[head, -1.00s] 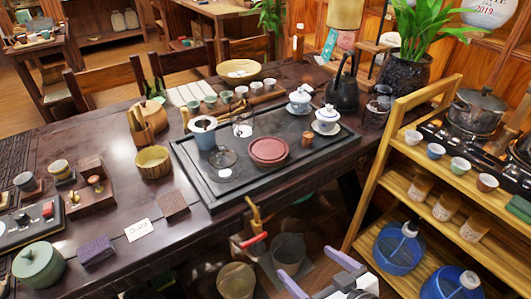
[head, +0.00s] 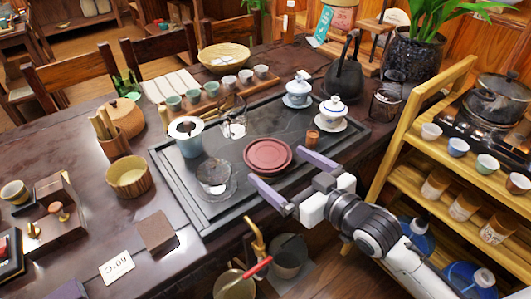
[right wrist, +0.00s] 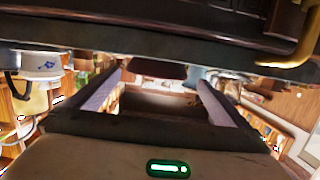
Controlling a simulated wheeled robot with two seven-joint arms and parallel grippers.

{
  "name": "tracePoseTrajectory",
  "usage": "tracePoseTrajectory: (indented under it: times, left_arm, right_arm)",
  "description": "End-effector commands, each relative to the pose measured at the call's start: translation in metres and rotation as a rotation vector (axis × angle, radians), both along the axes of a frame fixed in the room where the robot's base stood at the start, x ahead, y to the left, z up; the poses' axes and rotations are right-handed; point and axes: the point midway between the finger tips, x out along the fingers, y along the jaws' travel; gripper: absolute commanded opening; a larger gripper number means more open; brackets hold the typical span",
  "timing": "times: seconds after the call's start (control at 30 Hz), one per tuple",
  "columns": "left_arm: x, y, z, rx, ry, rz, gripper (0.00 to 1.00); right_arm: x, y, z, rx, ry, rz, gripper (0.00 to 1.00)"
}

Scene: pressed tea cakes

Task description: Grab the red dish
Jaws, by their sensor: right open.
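The red dish (head: 268,154) is round and shallow, and rests on the dark tea tray (head: 208,222) near its front edge. My right gripper (head: 277,168) reaches in from the lower right of the head view. Its two purple fingers are spread apart and empty, with their tips close to the dish's near side. I cannot tell whether they touch it. In the right wrist view the open fingers (right wrist: 160,78) show with a dark edge above them; the dish is not clear there. My left gripper is not in view.
A glass pitcher (head: 213,175) stands left of the dish, and a small brown cup (head: 312,137) to its right. Lidded white cups (head: 333,109) stand behind. A wooden shelf (head: 412,136) is on the right. A faucet (head: 256,240) rises below the table's front edge.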

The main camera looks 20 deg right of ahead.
Motion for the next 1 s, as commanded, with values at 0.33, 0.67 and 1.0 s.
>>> tracePoseTrajectory:
  times: [0.33, 0.67, 1.0]
  left_arm:
    - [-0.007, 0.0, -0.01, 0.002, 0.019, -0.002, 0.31]
    - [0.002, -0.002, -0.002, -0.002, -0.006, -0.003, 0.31]
    - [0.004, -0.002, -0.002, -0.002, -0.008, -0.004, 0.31]
  right_arm:
    - [0.034, 0.009, -0.009, 0.001, 0.0, 0.0, 1.0]
    - [0.066, 0.018, -0.017, 0.0, 0.001, 0.0, 1.0]
    - [0.065, 0.018, -0.017, -0.001, 0.002, 0.0, 0.73]
